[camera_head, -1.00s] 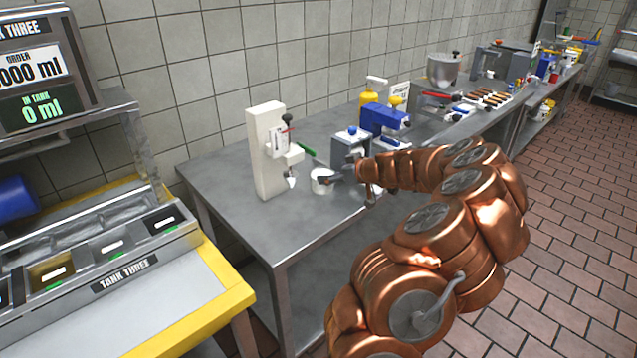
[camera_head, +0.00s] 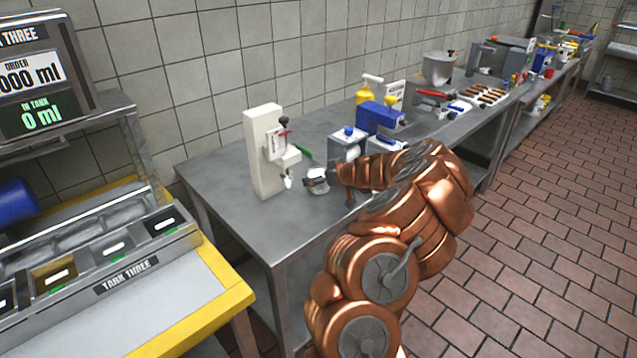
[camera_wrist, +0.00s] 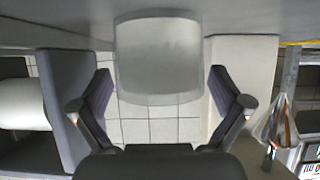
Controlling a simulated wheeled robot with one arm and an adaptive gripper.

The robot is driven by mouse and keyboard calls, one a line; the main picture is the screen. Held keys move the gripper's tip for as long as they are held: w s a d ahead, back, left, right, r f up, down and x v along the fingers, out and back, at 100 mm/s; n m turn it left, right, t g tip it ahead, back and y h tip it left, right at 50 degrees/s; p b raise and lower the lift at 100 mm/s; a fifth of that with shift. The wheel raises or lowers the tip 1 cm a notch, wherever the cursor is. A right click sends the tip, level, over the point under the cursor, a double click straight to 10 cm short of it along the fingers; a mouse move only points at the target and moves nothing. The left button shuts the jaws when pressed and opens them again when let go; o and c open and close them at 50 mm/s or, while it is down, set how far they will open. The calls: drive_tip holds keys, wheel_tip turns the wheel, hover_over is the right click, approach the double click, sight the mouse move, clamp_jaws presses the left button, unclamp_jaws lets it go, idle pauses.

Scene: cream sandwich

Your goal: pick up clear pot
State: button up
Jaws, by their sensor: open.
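The clear pot (camera_wrist: 158,50) is a see-through, greyish vessel on the steel table. In the wrist view, which appears upside down, it stands between the two spread fingers of my gripper (camera_wrist: 160,78), with a visible gap on each side. My gripper is open and empty. In the head view, the pot (camera_head: 317,187) is small and partly covered by my gripper (camera_head: 320,178), beside the white dispenser. I cannot tell from the head view whether the fingers touch it.
The tall white dispenser (camera_head: 262,155) stands close left of the pot. A grey box machine with a blue knob (camera_head: 348,145) is close behind on the right. A blue machine (camera_head: 378,117) and yellow pump bottle (camera_head: 370,90) stand farther back. The table's front-left surface (camera_head: 235,205) is clear.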

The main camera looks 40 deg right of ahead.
drive_tip(key=c, duration=1.2)
drive_tip(key=shift+c, duration=0.2)
